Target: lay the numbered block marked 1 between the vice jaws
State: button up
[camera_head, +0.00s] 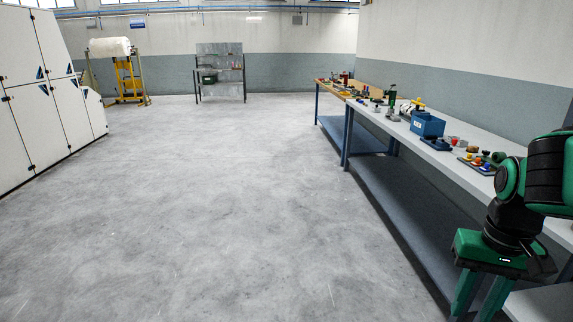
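My gripper (480,308) hangs at the lower right, in front of the near bench. Its two green fingers point down and stand apart, with nothing visible between them; the tips reach the bottom edge of the picture. Small items stand along the benches at the right, too small to read any number on them, so I cannot pick out the block marked 1. A low dark-blue object (436,144) lies on the grey bench beside a blue box; I cannot tell whether it is the vice. No vice jaws can be made out.
The long grey bench (463,134) runs along the right wall and carries a blue box (427,125) and a tray of coloured pieces (477,166). A wooden-topped bench (326,87) stands beyond. White cabinets (45,85) line the left. The concrete floor (210,190) between is clear.

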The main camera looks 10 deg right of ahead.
aim_at(463, 142)
jog(key=z, duration=0.15)
jog(key=i, duration=1.15)
jog(key=z, duration=0.55)
jog(key=i, duration=1.15)
jog(key=z, duration=0.8)
jog(key=i, duration=0.75)
jog(key=z, duration=0.2)
